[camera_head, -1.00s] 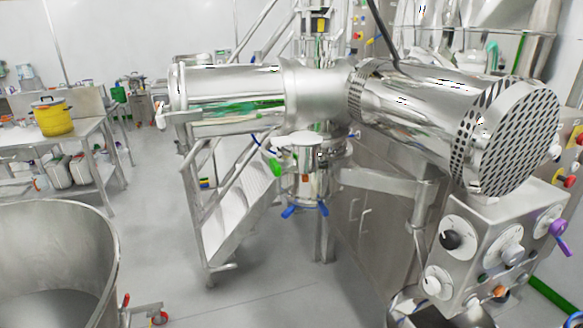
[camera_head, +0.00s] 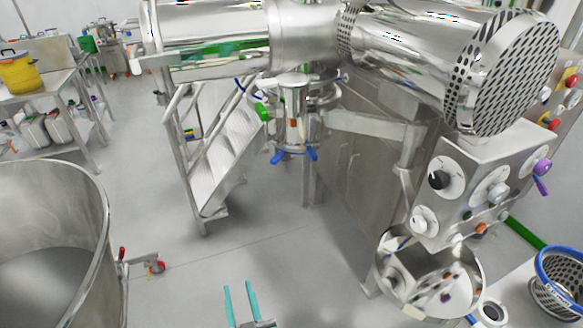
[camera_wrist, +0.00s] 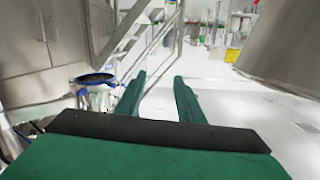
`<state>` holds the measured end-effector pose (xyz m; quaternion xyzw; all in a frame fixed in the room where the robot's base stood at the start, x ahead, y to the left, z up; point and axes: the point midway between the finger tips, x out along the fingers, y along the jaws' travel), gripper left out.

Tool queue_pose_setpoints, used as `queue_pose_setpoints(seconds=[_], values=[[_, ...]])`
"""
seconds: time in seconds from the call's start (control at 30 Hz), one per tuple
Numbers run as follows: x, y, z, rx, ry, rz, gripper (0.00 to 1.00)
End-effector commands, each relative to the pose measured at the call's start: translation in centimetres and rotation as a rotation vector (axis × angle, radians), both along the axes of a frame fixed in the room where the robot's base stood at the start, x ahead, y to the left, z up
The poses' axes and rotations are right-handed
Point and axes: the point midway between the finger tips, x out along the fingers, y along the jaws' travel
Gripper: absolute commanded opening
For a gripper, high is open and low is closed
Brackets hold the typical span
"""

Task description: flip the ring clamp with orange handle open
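A small orange part (camera_head: 292,123) shows on the front of the steel vessel (camera_head: 291,100) under the large horizontal drum. It may be the orange handle of the ring clamp, but it is too small to tell whether the clamp is shut. Green and blue handles sit around the same vessel. My gripper (camera_head: 240,288) is at the bottom of the head view, well in front of and below the vessel. Its two teal fingers are apart with nothing between them. In the wrist view, my gripper (camera_wrist: 156,77) points over bare floor; the orange part cannot be made out there.
A large steel bin (camera_head: 95,215) stands at left, with a red-ended fitting (camera_head: 157,267). Steps (camera_head: 215,165) stand beside the vessel. A control box (camera_head: 470,190) and steel bowl (camera_head: 385,265) are at right. A blue-rimmed container (camera_wrist: 95,78) shows in the wrist view. Middle floor is clear.

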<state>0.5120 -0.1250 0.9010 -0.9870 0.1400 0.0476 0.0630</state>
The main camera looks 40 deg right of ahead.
Motion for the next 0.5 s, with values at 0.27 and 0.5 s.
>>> queue_pose_setpoints(seconds=[0.27,0.5], values=[[7.0,-7.9,7.2,-0.02,-0.046,-0.068,0.34],[10.7,-14.9,14.9,-0.053,-0.065,-0.12,0.34]])
